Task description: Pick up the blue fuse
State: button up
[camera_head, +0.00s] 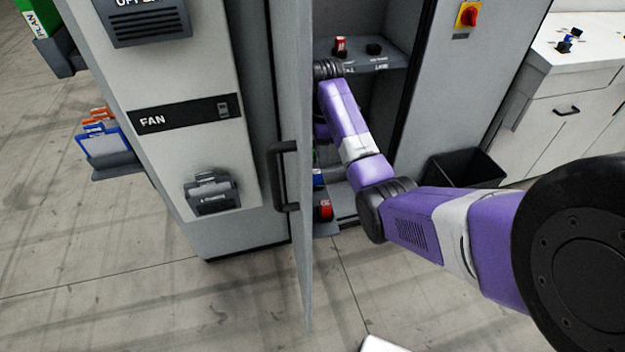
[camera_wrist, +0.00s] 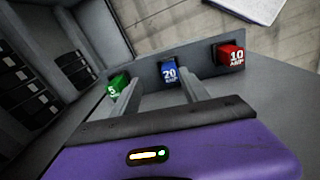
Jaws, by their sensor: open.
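The blue fuse (camera_wrist: 170,73), marked 20 AMP, stands in a row on a grey rack in the wrist view, between a green fuse (camera_wrist: 117,84) and a red 10 AMP fuse (camera_wrist: 235,57). My gripper (camera_wrist: 162,82) is open and empty. Its two fingers point toward the blue fuse, which appears between and just beyond the fingertips. I cannot tell the exact gap. In the head view, a small part of a blue fuse (camera_head: 318,178) shows inside the cabinet above a red one (camera_head: 325,211). My fingers are hidden there behind the door and arm.
The open cabinet door (camera_head: 303,130) with its black handle (camera_head: 284,175) stands close left of my arm. An upper shelf (camera_head: 375,65) carries a red piece and a black piece. A black bin (camera_head: 465,168) stands right of the cabinet. The floor in front is mostly clear.

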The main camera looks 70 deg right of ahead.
aim_at(317, 171)
jog(key=shift+w+a+r+n, duration=0.1)
jog(key=shift+a+r+n, duration=0.15)
jog(key=shift+a+n, duration=0.25)
jog(key=shift+a+f, duration=0.2)
jog(key=shift+f, duration=0.05)
jog(key=f, duration=0.2)
jog(key=f+p, duration=0.1)
jog(key=f, duration=0.2)
jog(key=f+p, duration=0.1)
jog(key=f, duration=0.1)
jog(key=shift+w+a+f, duration=0.15)
jog(key=shift+a, duration=0.2)
grip_shut()
